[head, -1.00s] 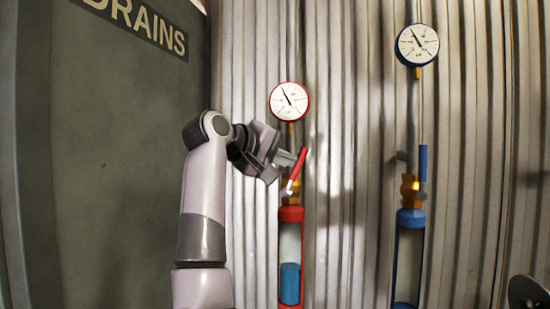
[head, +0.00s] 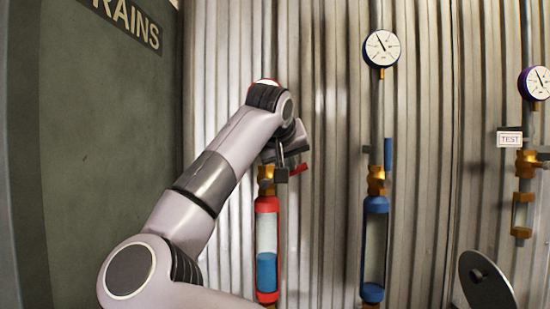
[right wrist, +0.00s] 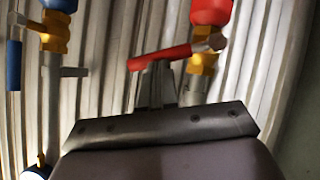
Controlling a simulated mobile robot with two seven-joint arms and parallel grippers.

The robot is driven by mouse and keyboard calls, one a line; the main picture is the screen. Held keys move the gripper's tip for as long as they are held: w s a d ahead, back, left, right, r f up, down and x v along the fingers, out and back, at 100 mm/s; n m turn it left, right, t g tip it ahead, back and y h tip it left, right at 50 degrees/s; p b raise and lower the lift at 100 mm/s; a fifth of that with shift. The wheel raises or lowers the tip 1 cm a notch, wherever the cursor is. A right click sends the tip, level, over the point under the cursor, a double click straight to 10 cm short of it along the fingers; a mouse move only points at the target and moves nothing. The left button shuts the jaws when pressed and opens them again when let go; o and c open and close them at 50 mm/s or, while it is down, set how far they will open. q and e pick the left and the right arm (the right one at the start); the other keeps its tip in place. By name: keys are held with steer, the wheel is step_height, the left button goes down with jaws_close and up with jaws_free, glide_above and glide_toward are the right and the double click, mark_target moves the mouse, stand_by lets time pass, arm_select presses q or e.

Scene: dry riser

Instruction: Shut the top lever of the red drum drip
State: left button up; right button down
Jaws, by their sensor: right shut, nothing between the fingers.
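The red drum drip (head: 266,255) is a red-framed sight tube with blue liquid, upright on the corrugated wall. Its brass top valve (head: 266,180) is partly covered by my right gripper (head: 283,175). The red top lever (head: 299,169) shows only at its end in the head view, right of the fingers. In the right wrist view, the red lever (right wrist: 160,57) lies across the pipe, nearly square to it and slightly tilted. My right gripper (right wrist: 156,70) is shut and empty, its fingertips against or very close to the lever. My left gripper is not in view.
A blue drum drip (head: 375,250) stands to the right, its blue lever (head: 387,154) upright along the pipe. Farther right are a gauge (head: 537,83) and a TEST tag (head: 509,138). A dark disc (head: 486,280) is at lower right. A green door or panel (head: 100,150) is at left.

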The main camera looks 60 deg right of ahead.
steer(key=shift+s+d+f+m+t+b, duration=0.3)
steer(key=shift+s+f+b, duration=0.15)
steer(key=shift+f, duration=0.35)
steer(key=shift+s+d+f, duration=0.1)
steer(key=shift+s+f, duration=0.1)
steer(key=shift+f, duration=0.05)
steer(key=shift+s, duration=0.1)
